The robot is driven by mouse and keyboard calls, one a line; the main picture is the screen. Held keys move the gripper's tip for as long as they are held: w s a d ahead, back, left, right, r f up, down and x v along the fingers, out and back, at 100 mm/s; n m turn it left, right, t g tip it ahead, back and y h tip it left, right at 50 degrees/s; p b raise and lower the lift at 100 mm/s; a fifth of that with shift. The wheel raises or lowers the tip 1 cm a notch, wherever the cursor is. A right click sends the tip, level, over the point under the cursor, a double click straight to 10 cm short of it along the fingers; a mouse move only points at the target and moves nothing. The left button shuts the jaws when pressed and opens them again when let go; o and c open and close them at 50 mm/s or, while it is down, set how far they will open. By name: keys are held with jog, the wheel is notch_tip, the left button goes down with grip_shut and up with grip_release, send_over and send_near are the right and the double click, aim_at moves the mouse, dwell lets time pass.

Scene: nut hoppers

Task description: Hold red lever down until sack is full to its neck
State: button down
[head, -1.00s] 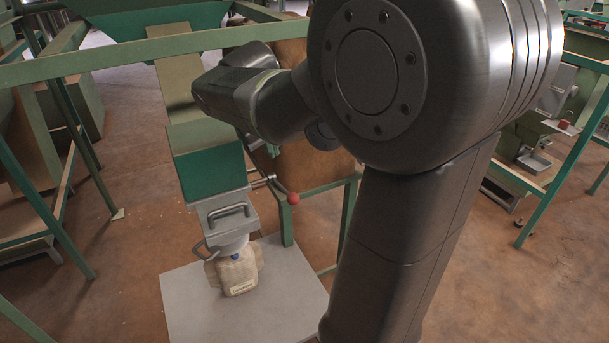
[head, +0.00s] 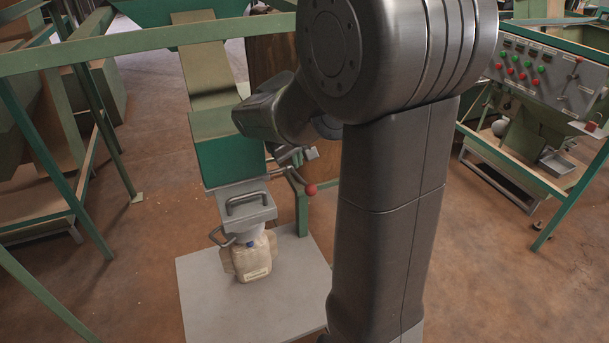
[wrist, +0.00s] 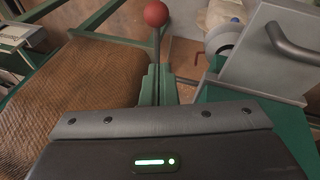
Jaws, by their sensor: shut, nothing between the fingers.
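The red lever (head: 311,189) has a ball knob on a thin rod and sticks out to the right of the hopper's green chute box. Its red knob also shows at the top of the wrist view (wrist: 156,13). My gripper (head: 305,156) is just above and behind the knob, with its fingers shut and empty. In the wrist view its green fingers (wrist: 158,82) line up with the lever rod; I cannot tell whether they touch it. The cream sack (head: 252,262) hangs below the grey spout (head: 246,205), on or just above a grey plate. Its fill level cannot be seen.
The grey floor plate (head: 205,305) lies under the sack. A green frame bar (head: 130,48) crosses in front of the hopper. A control panel (head: 535,75) with red and green buttons stands at right. In the wrist view, brown sacking (wrist: 75,75) lies left of my fingers.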

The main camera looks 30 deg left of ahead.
aim_at(306, 185)
jog(key=shift+w+d+f, duration=0.1)
jog(key=shift+d+f, duration=0.25)
jog(key=shift+f, duration=0.45)
jog(key=shift+d+f, duration=0.35)
jog(key=shift+f, duration=0.45)
jog(key=shift+w+d+f, duration=0.1)
jog(key=shift+d+f, duration=0.25)
jog(key=shift+f, duration=0.45)
jog(key=shift+s, duration=0.1)
jog(key=shift+f, duration=0.1)
